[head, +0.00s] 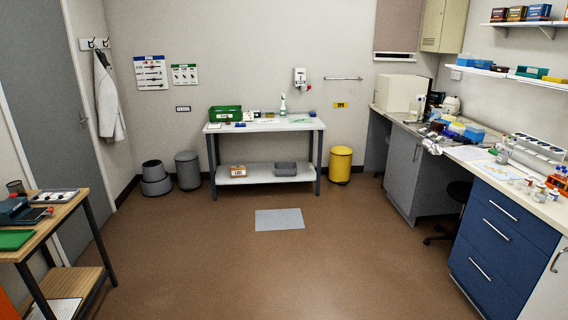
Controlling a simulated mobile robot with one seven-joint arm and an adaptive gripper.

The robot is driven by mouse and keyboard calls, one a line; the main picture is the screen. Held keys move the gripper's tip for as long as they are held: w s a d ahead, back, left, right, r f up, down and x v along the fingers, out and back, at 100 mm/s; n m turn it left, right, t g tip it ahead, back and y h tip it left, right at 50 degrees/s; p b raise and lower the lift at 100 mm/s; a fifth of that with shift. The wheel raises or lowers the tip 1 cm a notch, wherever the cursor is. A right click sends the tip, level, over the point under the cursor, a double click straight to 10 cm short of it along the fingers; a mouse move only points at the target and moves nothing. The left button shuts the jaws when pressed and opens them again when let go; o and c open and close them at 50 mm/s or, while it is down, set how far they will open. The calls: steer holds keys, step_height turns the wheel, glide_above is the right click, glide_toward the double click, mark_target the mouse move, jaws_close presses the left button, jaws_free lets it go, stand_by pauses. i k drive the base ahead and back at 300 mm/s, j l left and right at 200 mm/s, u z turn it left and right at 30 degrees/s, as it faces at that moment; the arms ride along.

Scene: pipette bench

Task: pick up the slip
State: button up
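No piece of paper is clearly recognisable as the slip from here. White papers lie on the right bench, one sheet (468,153) near its middle and another sheet with coloured marks (507,172) closer to me. Small papers, one of them with green marks (300,121), lie on the white table (213,129) at the back wall. They are too small to read. My gripper is not in view.
The brown floor is open in the middle, with a flat grey mat (279,219) on it. A wooden table (66,209) stands at left. Blue drawers (497,236) and a black stool (457,193) are at right. A yellow bin (340,165) and grey bins (187,170) stand by the back table.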

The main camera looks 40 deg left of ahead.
mark_target(66, 194)
steer(key=j+u, duration=0.25)
steer(key=u, duration=0.2)
steer(key=j+u, duration=0.3)
steer(key=u, duration=0.15)
steer(key=i+j+u, duration=0.15)
steer(key=j+u, duration=0.2)
steer(key=i+j+u, duration=0.2)
steer(key=u, duration=0.2)
steer(key=i+j+u, duration=0.65)
steer(key=i+j, duration=0.2)
steer(key=i, duration=0.2)
steer(key=i+j+u, duration=0.1)
steer(key=i, duration=0.4)
steer(key=i+j, duration=0.25)
steer(key=i, duration=0.15)
steer(key=i+j, duration=0.3)
steer(key=i, duration=0.15)
steer(key=i+l+u, duration=0.2)
steer(key=i+l, duration=0.15)
steer(key=i+l+u, duration=0.15)
steer(key=i+l, duration=0.15)
steer(key=l, duration=0.3)
